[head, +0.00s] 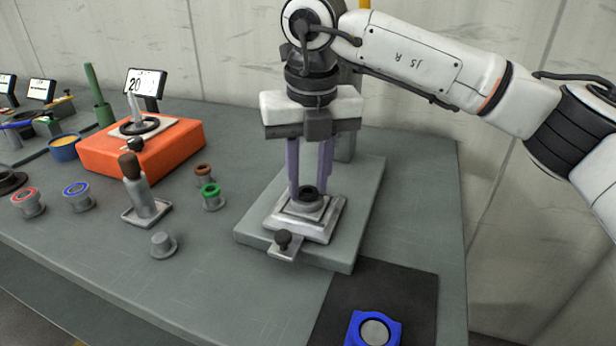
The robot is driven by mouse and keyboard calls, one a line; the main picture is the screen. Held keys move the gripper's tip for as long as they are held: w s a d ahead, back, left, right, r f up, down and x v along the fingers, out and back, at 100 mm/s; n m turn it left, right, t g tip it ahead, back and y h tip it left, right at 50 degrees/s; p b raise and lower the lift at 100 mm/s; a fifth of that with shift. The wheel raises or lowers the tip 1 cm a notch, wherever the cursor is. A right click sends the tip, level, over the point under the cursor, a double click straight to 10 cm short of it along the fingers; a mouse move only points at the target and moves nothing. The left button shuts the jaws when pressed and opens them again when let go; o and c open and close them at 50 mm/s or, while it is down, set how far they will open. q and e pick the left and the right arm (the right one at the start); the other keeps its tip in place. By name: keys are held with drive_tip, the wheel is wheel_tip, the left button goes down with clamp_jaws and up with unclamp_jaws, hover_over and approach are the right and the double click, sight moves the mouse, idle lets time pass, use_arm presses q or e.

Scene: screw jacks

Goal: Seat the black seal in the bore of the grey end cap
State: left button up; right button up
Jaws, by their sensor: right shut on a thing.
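The black seal (308,191) is a small dark ring at the top of the grey end cap (311,207), which sits in a metal fixture (325,222) on a grey base plate. My right gripper (309,190) comes down from above, its purple fingers on either side of the seal, and it is shut on the seal. The seal is at the mouth of the bore. I cannot tell whether it is inside or just resting on the rim. My left gripper is not in view.
Caps with red (26,194), blue (77,190), green (211,191) and brown rings stand left, near a plain grey cap (163,245). An orange scale (142,150) stands behind. A blue-framed part (355,333) lies on a black mat (405,290).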

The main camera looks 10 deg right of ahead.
sight(309, 196)
drive_tip(key=shift+s+f+b, duration=0.2)
drive_tip(key=shift+f+b, duration=0.25)
drive_tip(key=shift+f, duration=0.3)
drive_tip(key=o, duration=1)
drive_tip(key=shift+a, duration=0.1)
drive_tip(key=r, duration=0.2)
drive_tip(key=r+p, duration=0.1)
drive_tip(key=r, duration=0.5)
drive_tip(key=shift+s+r, duration=0.25)
drive_tip(key=shift+r, duration=0.2)
